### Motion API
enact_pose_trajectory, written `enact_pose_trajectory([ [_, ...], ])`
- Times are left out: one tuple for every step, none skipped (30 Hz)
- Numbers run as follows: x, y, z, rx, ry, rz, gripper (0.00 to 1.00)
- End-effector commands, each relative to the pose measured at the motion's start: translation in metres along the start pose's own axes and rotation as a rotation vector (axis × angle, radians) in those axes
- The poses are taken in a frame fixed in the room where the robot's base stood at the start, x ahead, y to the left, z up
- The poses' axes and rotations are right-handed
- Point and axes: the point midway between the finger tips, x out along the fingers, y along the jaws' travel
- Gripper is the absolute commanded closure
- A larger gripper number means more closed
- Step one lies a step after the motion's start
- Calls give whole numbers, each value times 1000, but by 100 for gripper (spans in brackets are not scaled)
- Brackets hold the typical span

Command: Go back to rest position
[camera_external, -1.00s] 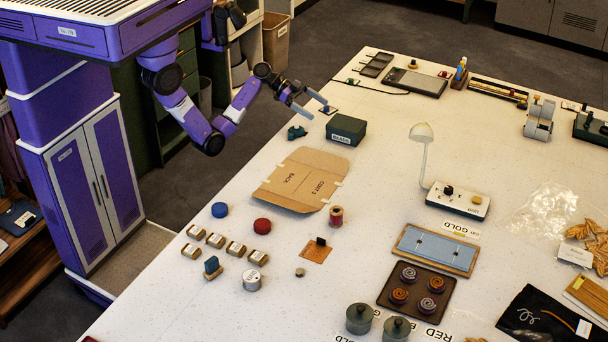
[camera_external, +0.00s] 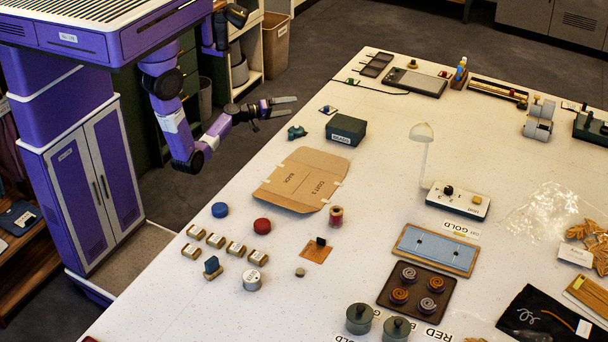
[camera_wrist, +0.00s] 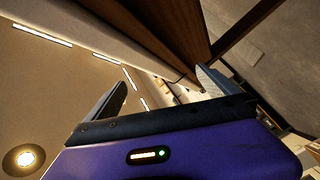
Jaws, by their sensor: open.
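My gripper (camera_external: 290,107) is open and empty in the external view. It hangs in the air beside the far left edge of the table, left of the green box (camera_external: 346,130). My purple arm is folded back toward my body, with its elbow low. In the wrist view, the two fingers of my gripper (camera_wrist: 162,92) stand wide apart with nothing between them. That view is turned toward the ceiling lights, brown panelling and the floor.
The white table (camera_external: 380,200) holds a flat cardboard piece (camera_external: 301,180), a teal item (camera_external: 297,132), a lamp (camera_external: 422,135) and a tray of coils (camera_external: 417,292). Shelves and a tan bin (camera_external: 276,43) stand behind my arm. Bare floor lies between them and the table.

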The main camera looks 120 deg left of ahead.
Motion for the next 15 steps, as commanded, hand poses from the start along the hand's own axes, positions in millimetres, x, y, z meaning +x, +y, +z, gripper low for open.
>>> enact_pose_trajectory([
  [-13, -27, 31, -57, -11, -57, 0],
  [-17, -33, 51, -68, -30, -82, 0],
  [-22, -38, 77, -68, -63, -109, 0],
  [-27, -41, 97, -63, -90, -129, 0],
  [-33, -45, 117, -60, -115, -151, 0],
  [-42, -50, 142, -54, -147, -178, 0],
  [-50, -53, 162, -48, -174, -197, 0],
  [-59, -56, 181, -42, -199, -215, 0],
  [-72, -59, 204, -31, -231, -240, 0],
  [-82, -62, 222, -23, -257, -256, 0],
  [-93, -64, 237, -12, -279, -273, 0],
  [-108, -66, 257, 3, -309, -292, 0],
  [-120, -68, 272, 13, -332, -305, 0],
  [-132, -69, 285, 26, -353, -317, 0],
  [-148, -71, 302, 43, -382, -333, 0],
])
